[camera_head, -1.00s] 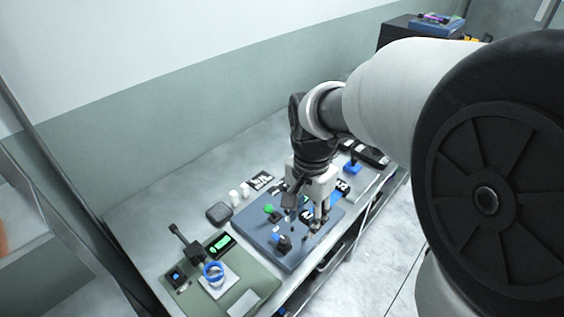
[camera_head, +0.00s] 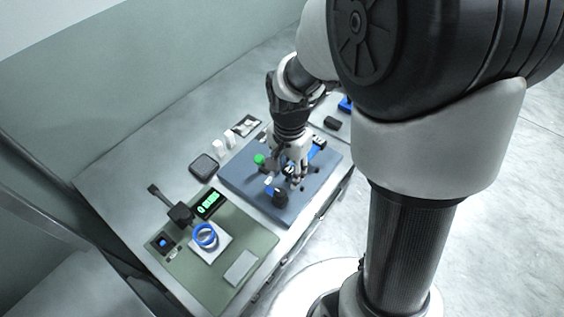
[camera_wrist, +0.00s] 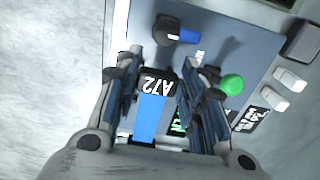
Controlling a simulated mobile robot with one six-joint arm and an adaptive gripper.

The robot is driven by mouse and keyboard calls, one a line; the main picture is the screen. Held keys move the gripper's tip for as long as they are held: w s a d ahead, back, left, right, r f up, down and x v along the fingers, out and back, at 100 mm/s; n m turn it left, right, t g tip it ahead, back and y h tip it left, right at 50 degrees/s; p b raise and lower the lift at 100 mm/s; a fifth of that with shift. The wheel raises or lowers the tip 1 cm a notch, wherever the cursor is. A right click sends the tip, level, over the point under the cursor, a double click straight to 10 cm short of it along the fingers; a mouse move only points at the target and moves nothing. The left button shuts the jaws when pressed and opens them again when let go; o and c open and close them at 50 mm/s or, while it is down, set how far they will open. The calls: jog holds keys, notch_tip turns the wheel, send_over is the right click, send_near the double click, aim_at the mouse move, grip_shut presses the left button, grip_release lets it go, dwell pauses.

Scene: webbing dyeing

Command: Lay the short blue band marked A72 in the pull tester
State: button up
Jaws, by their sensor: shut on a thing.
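The short blue band (camera_wrist: 148,121) has a black end label reading A72, upside down in the wrist view. My gripper (camera_wrist: 163,75) has a finger on each side of the label and is shut on the band. In the head view my gripper (camera_head: 296,180) is low over the blue-grey base (camera_head: 243,186), apparently the pull tester's. A black clamp with a blue part (camera_wrist: 163,29) stands ahead of the label in the wrist view. A green knob (camera_wrist: 232,85) is to the right. The fingers hide part of the base and a green display.
Left of the base is a green mat (camera_head: 236,293) with a blue ring (camera_head: 205,236), a green display (camera_head: 209,204) and a black lever device (camera_head: 180,213). White bottles (camera_head: 229,137) and a dark square box (camera_head: 204,167) stand behind. The front table edge is close to the base.

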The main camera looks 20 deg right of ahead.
jog(key=shift+f+b, duration=0.85)
jog(key=shift+f, duration=1.8)
jog(key=shift+f+b, duration=0.45)
jog(key=shift+f, duration=0.2)
jog(key=o, duration=1.1)
jog(key=shift+r, duration=0.1)
